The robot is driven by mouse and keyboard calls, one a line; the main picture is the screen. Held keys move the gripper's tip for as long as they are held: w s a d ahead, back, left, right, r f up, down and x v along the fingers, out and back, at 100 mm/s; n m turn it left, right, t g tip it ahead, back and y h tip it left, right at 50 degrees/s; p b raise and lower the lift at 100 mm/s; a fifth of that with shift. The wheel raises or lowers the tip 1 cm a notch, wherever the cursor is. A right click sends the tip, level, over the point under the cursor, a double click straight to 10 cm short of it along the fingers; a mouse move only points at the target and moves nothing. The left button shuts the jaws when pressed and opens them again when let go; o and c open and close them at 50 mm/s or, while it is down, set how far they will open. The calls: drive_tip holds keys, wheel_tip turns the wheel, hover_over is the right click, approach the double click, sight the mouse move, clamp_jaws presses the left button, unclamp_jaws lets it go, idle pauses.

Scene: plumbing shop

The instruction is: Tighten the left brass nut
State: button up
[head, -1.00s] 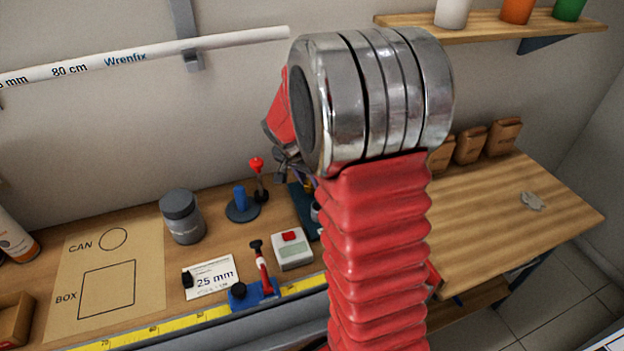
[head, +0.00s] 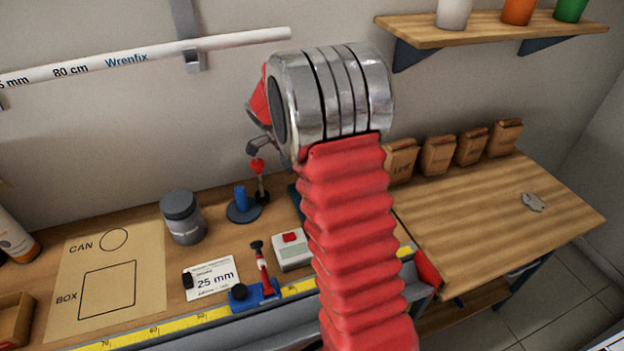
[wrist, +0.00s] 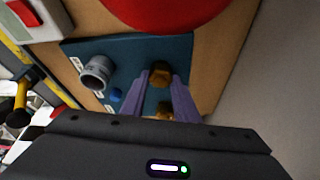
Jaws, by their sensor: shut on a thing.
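In the wrist view, a brass nut (wrist: 160,70) stands on a dark teal board (wrist: 205,58). The two purple fingers of my gripper (wrist: 161,78) reach to this nut, one on each side, and are shut on it. It lies on the side that is left in the head view, so I take it as the left brass nut. A second brass piece (wrist: 164,108) shows lower down between the fingers, partly hidden. In the head view my arm hides the nuts and my fingertips; only a sliver of the board (head: 296,201) shows.
A grey round fitting (wrist: 97,72) and a blue knob (wrist: 115,95) stand on the board. A red knob (wrist: 165,8) is close by. A white box with a red button (head: 291,249) and a blue clamp (head: 254,292) lie near. The right worktop (head: 480,220) is mostly clear.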

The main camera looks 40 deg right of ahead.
drive_tip(key=shift+s+d+f+m+g+y, duration=0.1)
drive_tip(key=shift+m+g+y, duration=0.15)
drive_tip(key=shift+m, duration=0.6)
drive_tip(key=shift+s+m+g+y, duration=0.15)
drive_tip(key=shift+m+g, duration=0.2)
drive_tip(key=shift+m, duration=0.5)
drive_tip(key=shift+w, duration=0.1)
drive_tip(key=o, duration=1.1)
drive_tip(key=shift+c, duration=0.2)
drive_tip(key=shift+w, duration=0.1)
drive_tip(key=shift+w+a+r, duration=0.2)
drive_tip(key=shift+r, duration=0.2)
drive_tip(key=v, duration=0.6)
drive_tip(key=shift+a+r, duration=0.1)
drive_tip(key=shift+r, duration=0.2)
